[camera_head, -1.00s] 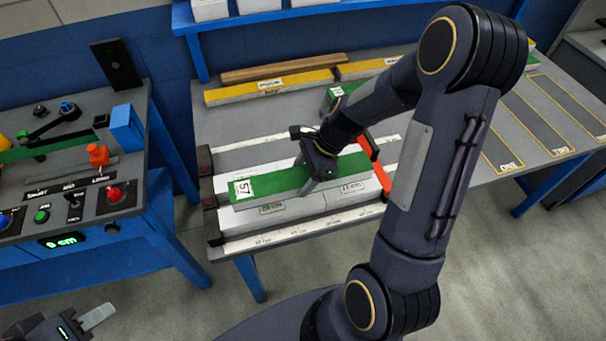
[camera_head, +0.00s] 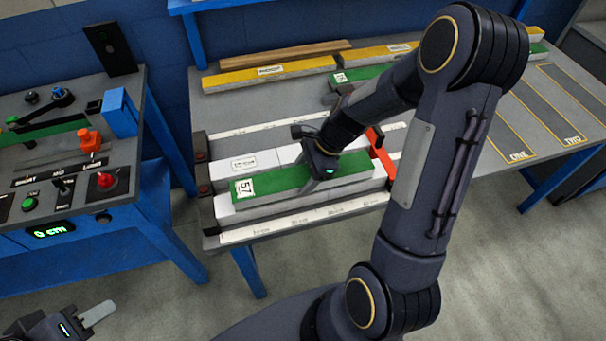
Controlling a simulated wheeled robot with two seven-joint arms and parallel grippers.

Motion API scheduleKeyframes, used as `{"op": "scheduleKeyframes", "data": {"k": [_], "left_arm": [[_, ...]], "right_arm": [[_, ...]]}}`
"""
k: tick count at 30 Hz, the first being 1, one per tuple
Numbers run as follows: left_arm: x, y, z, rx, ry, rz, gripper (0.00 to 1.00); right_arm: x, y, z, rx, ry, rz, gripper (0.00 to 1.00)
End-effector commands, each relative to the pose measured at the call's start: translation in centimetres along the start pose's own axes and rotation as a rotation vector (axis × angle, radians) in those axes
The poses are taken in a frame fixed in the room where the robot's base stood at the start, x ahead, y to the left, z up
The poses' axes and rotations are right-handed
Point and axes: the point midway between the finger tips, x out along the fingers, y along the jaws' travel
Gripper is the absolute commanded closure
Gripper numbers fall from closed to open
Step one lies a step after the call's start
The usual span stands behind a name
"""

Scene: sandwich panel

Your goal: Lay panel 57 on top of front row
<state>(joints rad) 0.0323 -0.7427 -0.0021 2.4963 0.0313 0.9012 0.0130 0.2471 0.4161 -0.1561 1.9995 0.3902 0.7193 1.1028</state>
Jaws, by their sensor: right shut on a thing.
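Panel 57 (camera_head: 275,183) is a long green-topped strip with a white "57" label at its left end. My right gripper (camera_head: 313,184) is shut on it near its middle, from above. The panel lies along the front row (camera_head: 247,214) of white blocks and covers most of its top. I cannot tell whether it touches the row or hovers slightly above. The back row (camera_head: 243,163) of white blocks shows behind it, with a label.
A red bar (camera_head: 381,156) stands at the rows' right end and dark stops (camera_head: 206,212) at the left. Yellow strips (camera_head: 270,72), a wooden strip and another green panel (camera_head: 358,76) lie behind. A control bench (camera_head: 70,190) stands left. Marked bays (camera_head: 560,110) at right are empty.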

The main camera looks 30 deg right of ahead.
Motion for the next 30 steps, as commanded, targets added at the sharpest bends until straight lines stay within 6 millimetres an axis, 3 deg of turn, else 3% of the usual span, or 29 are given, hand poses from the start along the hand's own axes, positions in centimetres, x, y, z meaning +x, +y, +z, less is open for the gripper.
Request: {"op": "scheduleKeyframes", "data": {"k": [18,19,21,24,30], "left_arm": [[0.8,-0.3,0.4,0.0,0.0,0.0,0.64],[0.7,-0.3,0.4,0.0,0.0,0.0,0.64],[0.7,-0.3,0.3,0.0,0.0,0.0,0.64],[0.7,-0.3,0.3,0.0,0.0,0.0,0.64],[0.7,-0.3,0.3,0.0,0.0,0.0,0.64]], "right_arm": [[1.1,0.0,-0.6,0.0,0.0,0.0,0.68],[1.0,0.0,-0.6,0.0,0.0,0.0,0.39],[1.0,0.0,-0.6,0.0,0.0,0.0,0.29],[1.0,0.0,-0.6,0.0,0.0,0.0,0.16],[1.0,0.0,-0.6,0.0,0.0,0.0,0.16]]}}
